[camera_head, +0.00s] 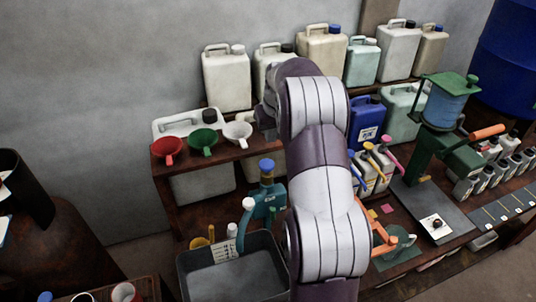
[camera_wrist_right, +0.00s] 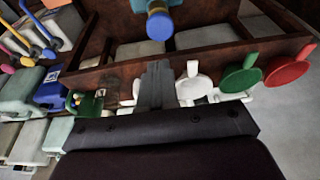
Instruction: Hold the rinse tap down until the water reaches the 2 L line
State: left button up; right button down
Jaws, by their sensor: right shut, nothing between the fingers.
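The rinse tap appears to be the teal fitting with a blue top (camera_head: 267,167) and a white-tipped spout (camera_head: 248,204), behind a dark grey tub (camera_head: 187,262). A white label strip (camera_head: 227,248) with marks is on the tub's inner back wall; its marks are too small to read, and I cannot make out a water level. In the right wrist view the blue top (camera_wrist_right: 159,24) is beyond my fingertips, apart from them. My right gripper (camera_wrist_right: 158,68) is shut and empty, beside the white funnel (camera_wrist_right: 194,88). In the head view my right arm hides most of it. My left gripper is out of view.
A red funnel (camera_head: 167,147), a green funnel (camera_head: 203,138) and the white funnel hang along the shelf edge. Several canisters stand on the shelves behind. A green hand-crank device (camera_head: 445,150) and several small bottles are at right. A dark bin (camera_head: 25,190) stands at left.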

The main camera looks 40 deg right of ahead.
aim_at(268, 164)
jog(key=p+x, duration=0.1)
jog(key=x, duration=0.2)
jog(key=p+x, duration=0.1)
jog(key=x, duration=0.2)
jog(key=s+p+x, duration=0.1)
jog(key=p+x, duration=0.1)
jog(key=x, duration=0.1)
jog(key=shift+w+a+f, duration=0.1)
jog(key=shift+a+f, duration=0.05)
jog(key=shift+f, duration=0.3)
notch_tip(268, 164, down, 2)
jog(key=b, duration=0.2)
jog(key=shift+f+b, duration=0.2)
jog(key=shift+b, duration=0.1)
jog(key=shift+s+a+r, duration=0.15)
jog(key=shift+s+r, duration=0.05)
jog(key=shift+r, duration=0.05)
jog(key=shift+f, duration=0.1)
